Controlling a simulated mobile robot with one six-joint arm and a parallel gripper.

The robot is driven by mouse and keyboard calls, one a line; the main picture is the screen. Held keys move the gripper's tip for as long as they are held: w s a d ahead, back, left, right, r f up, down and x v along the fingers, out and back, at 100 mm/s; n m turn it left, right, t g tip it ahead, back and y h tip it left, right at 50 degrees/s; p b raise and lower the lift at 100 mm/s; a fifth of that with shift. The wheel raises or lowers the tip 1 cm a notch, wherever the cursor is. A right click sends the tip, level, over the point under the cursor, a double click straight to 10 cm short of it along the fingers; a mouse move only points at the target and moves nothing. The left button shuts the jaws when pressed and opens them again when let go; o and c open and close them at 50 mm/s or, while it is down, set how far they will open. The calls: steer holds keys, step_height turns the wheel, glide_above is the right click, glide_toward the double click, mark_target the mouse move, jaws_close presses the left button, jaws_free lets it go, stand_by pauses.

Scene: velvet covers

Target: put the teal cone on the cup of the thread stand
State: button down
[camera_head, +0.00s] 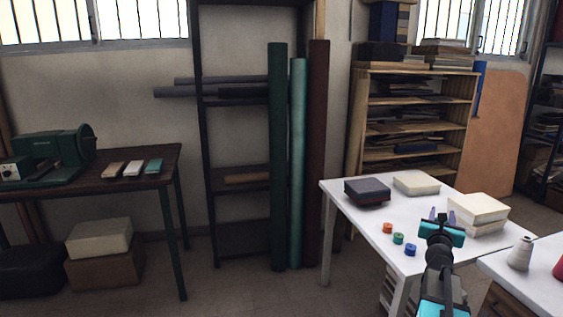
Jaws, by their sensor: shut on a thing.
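My gripper (442,214) is over the white table at the right, seen from behind, with its cyan body toward me. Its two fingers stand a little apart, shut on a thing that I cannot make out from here. No thread stand or cup can be made out in this view. A white cone (520,254) stands on the nearer white table at the right edge. A red cone (559,266) beside it is cut off by the picture's edge.
The white table (350,205) bears orange (387,228), green (398,238) and blue (410,249) spools left of my gripper. A dark box (367,191) and pale boxes (478,207) stand farther back. The nearer table (537,285) is at lower right.

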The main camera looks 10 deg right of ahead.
steer(key=w+a+f+n+t+y+b, duration=0.1)
steer(key=w+a+f+n+y, duration=0.3)
steer(key=a, duration=0.7)
steer(key=w+a+f+n+t+y+b, duration=0.1)
steer(key=w+a+n+t+y, duration=0.3)
steer(key=a, duration=0.7)
steer(key=w+a+f+n+g+y+b, duration=0.1)
steer(key=a+f+n+y, duration=0.1)
steer(key=a+y, duration=0.65)
steer(key=s+a+f+n+g+y, duration=0.1)
steer(key=s+a+n+g+y, duration=0.2)
steer(key=a, duration=0.8)
steer(key=s+a+n+g+y, duration=0.4)
steer(key=s+a+n+y, duration=0.2)
steer(key=s+a, duration=0.3)
steer(key=a+y, duration=0.1)
steer(key=a, duration=0.2)
steer(key=shift+f, duration=0.35)
steer(key=shift+r, duration=0.1)
step_height(320, 180, up, 18)
steer(key=p, duration=2.5)
steer(key=shift+f, duration=0.2)
